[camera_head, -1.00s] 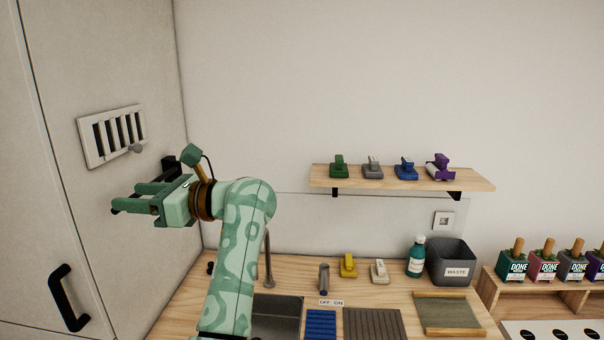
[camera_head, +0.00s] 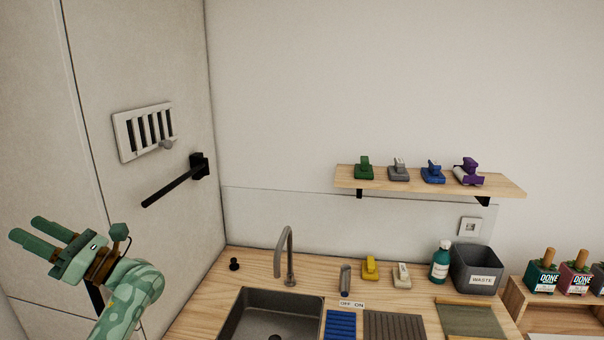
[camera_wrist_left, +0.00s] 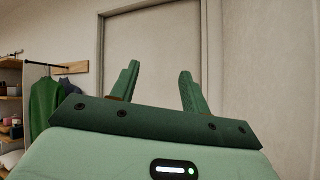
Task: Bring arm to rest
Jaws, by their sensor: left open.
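My left gripper (camera_head: 36,238) is at the lower left of the head view, in front of the pale wall panel and left of the sink. Its two green fingers point up and left, apart and with nothing between them. In the left wrist view the fingers (camera_wrist_left: 157,88) stand open and empty before a pale door or panel (camera_wrist_left: 150,50). My left arm (camera_head: 128,300) comes up from the bottom edge. My right gripper is not in view.
A black rail (camera_head: 172,187) juts from the left wall below a white vent (camera_head: 122,136) with a knob. The counter holds a sink (camera_head: 240,325) and faucet (camera_head: 288,255). A wooden shelf (camera_head: 345,183) hangs right. The wrist view shows hanging green clothes (camera_wrist_left: 45,100).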

